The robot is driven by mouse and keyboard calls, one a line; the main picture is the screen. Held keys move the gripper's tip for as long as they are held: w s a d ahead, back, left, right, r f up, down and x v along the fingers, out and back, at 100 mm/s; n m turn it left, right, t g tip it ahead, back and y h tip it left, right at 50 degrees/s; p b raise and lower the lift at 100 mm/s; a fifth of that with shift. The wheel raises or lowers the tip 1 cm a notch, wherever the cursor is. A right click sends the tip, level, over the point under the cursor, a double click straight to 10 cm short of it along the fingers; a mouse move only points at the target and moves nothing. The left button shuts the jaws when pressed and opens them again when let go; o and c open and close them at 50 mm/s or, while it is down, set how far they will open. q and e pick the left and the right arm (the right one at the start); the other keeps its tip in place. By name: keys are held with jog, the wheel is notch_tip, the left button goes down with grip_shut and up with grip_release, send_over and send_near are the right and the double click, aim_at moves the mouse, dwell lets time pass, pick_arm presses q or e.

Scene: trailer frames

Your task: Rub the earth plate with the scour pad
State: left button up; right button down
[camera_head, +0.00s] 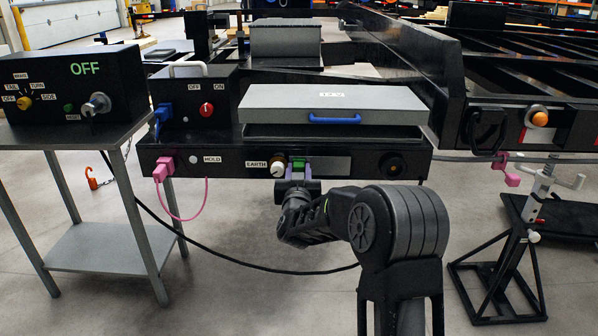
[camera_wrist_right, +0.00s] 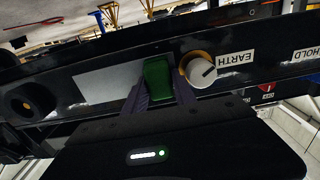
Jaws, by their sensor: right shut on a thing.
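The earth plate (camera_head: 330,166) is a bare grey rectangle on the front of the black beam, right of the EARTH label and a white knob (camera_head: 278,169). It also shows in the right wrist view (camera_wrist_right: 105,82). My right gripper (camera_head: 298,172) is shut on the green scour pad (camera_head: 298,164), with a purple finger on each side. In the right wrist view the pad (camera_wrist_right: 157,78) stands between the fingers, at the plate's end nearest the knob. I cannot tell whether the pad touches the plate. My left gripper is out of view.
A grey box lid with a blue handle (camera_head: 335,119) is above the beam. A pink plug (camera_head: 163,169) with its cable is at the left. A metal table (camera_head: 110,255) bears a black OFF box (camera_head: 75,88). A jack stand (camera_head: 515,245) stands at the right.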

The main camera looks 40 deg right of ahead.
aim_at(338, 165)
jog(key=shift+d+r, duration=0.1)
jog(key=shift+r, duration=0.15)
jog(key=shift+s+d+f+b, duration=0.15)
jog(key=shift+s+d+b, duration=0.45)
jog(key=shift+s+d, duration=0.65)
jog(key=shift+w+d, duration=0.1)
jog(key=shift+d, duration=0.05)
jog(key=shift+s+d+f+b, duration=0.1)
jog(key=shift+s+d+b, duration=0.5)
jog(key=shift+d, duration=0.25)
jog(key=shift+s+d, duration=0.35)
jog(key=shift+d, duration=0.15)
jog(key=shift+r, duration=0.2)
jog(key=shift+s+d, duration=0.1)
jog(key=shift+d, duration=0.05)
jog(key=shift+s+d+f+b, duration=0.1)
jog(key=shift+s+d+b, duration=0.95)
jog(key=shift+d, duration=0.15)
